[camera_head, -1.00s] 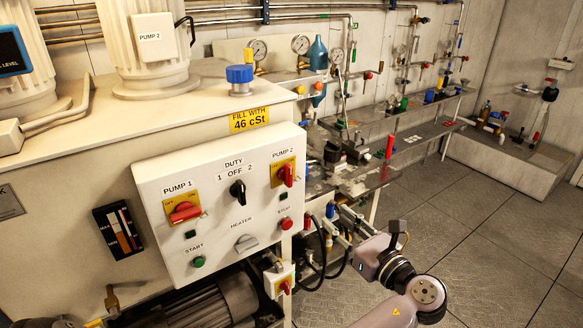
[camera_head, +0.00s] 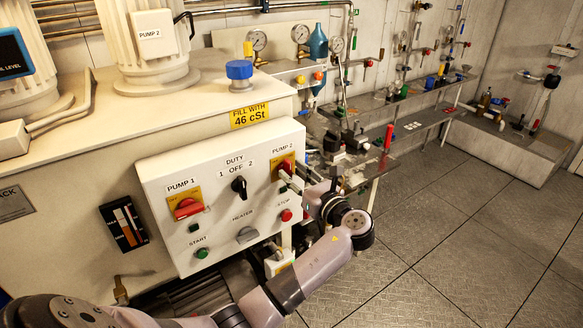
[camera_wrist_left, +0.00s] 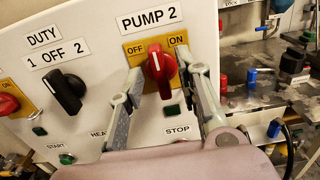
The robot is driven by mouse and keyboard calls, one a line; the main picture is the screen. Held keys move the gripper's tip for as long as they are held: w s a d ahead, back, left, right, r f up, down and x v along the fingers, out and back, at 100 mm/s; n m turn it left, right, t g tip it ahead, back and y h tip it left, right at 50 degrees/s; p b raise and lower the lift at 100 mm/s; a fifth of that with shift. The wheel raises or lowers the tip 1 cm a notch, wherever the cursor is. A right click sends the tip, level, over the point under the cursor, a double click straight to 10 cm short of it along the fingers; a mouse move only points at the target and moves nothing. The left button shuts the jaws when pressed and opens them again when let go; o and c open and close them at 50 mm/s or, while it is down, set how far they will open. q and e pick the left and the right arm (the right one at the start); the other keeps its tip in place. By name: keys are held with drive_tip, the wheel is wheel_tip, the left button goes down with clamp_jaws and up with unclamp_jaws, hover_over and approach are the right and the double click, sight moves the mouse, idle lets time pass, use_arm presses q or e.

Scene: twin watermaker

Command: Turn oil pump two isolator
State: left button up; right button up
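The pump two isolator (camera_head: 286,166) is a red rotary handle on a yellow OFF/ON plate, under the PUMP 2 label at the upper right of the white panel (camera_head: 165,240). In the left wrist view the isolator (camera_wrist_left: 160,66) stands nearly upright, its top between OFF and ON. My left gripper (camera_head: 290,179) is at the isolator. In the left wrist view the left gripper (camera_wrist_left: 162,74) is open, one finger on each side of the handle. The right finger looks very close to it; I cannot tell whether it touches. My right gripper is not in view.
The black DUTY switch (camera_head: 239,186), the red PUMP 1 isolator (camera_head: 187,207), the red STOP button (camera_head: 286,215) and the green START button (camera_head: 202,253) share the panel. A bench (camera_head: 400,133) with valves stands behind right. The floor at right is clear.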

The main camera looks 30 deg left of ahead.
use_arm(q)
drive_tip(key=shift+x, duration=0.8)
drive_tip(key=shift+c, duration=0.3)
clamp_jaws()
